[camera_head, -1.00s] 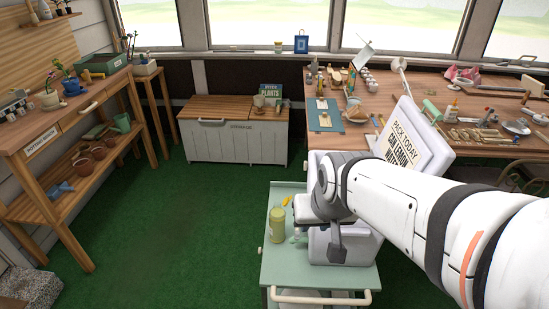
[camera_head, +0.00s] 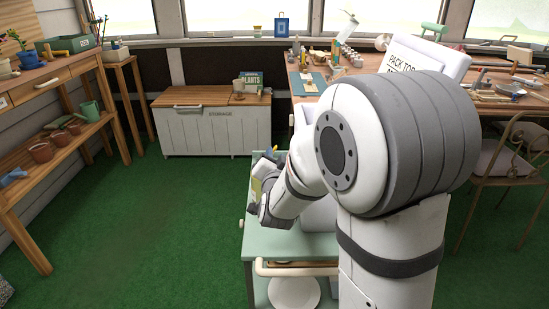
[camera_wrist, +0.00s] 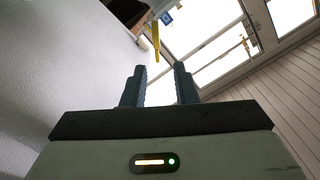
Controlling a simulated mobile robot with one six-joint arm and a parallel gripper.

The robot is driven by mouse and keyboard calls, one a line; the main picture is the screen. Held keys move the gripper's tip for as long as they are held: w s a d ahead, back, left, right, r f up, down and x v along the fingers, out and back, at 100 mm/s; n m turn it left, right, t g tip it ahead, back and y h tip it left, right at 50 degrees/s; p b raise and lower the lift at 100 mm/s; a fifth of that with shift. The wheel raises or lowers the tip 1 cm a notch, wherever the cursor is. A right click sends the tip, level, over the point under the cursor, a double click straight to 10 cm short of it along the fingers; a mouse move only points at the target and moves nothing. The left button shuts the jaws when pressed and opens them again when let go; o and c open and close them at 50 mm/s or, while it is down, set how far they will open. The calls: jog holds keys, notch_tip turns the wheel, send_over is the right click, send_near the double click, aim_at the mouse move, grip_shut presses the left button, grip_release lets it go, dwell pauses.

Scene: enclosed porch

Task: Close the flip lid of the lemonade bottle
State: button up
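The lemonade bottle (camera_head: 256,188) stands on the green cart (camera_head: 262,243). In the head view only a sliver of its yellow-green side shows; my wrist and gripper hide the rest. My gripper (camera_wrist: 160,72) is open in the wrist view, its two dark fingers apart with nothing between them. A narrow yellow piece (camera_wrist: 156,42), apparently the raised flip lid, shows beyond the fingertips, near the middle of the gap. It looks apart from the fingers. The lid's hinge and the bottle's mouth cannot be made out.
A white case with a "Pack today" sign (camera_head: 425,58) stands behind my arm. The workbench (camera_head: 375,66) holds many small items. A storage chest (camera_head: 212,130) is at the back, a potting bench (camera_head: 40,84) at left. Green floor (camera_head: 150,230) is free between.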

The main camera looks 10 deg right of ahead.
jog(key=w+d+b, duration=0.1)
jog(key=w, duration=0.7)
jog(key=shift+d+f, duration=0.2)
jog(key=shift+d, duration=0.15)
jog(key=shift+s, duration=0.1)
grip_shut()
